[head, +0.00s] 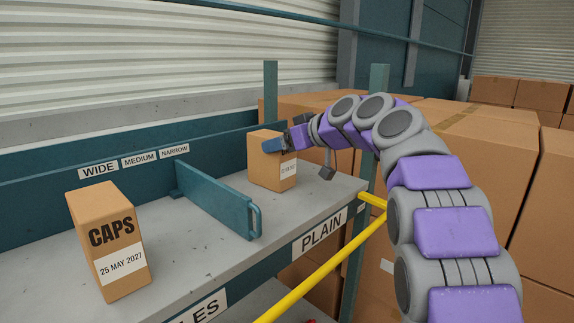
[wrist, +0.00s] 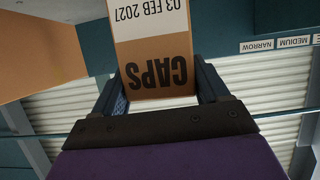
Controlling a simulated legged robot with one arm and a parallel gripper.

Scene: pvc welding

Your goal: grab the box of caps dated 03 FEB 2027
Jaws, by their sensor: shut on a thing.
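The box of caps dated 03 FEB 2027 (wrist: 154,50) shows upside down in the wrist view, its CAPS print and date label readable. In the head view the same box (head: 266,166) is on or just above the far right end of the grey shelf; I cannot tell if it touches. My gripper (head: 285,143) is shut on its upper part; in the wrist view the jaws (wrist: 155,85) stand on either side of it. Another CAPS box (head: 108,240), labelled 25 MAY 2027, stands upright on the shelf at the left, apart from my gripper.
A teal divider (head: 215,200) with a handle stands on the shelf (head: 190,265) between the boxes. A yellow rail (head: 325,268) runs along the front. A teal post (head: 377,130) rises by the shelf's right end. Large cartons (head: 480,140) are stacked at the right.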

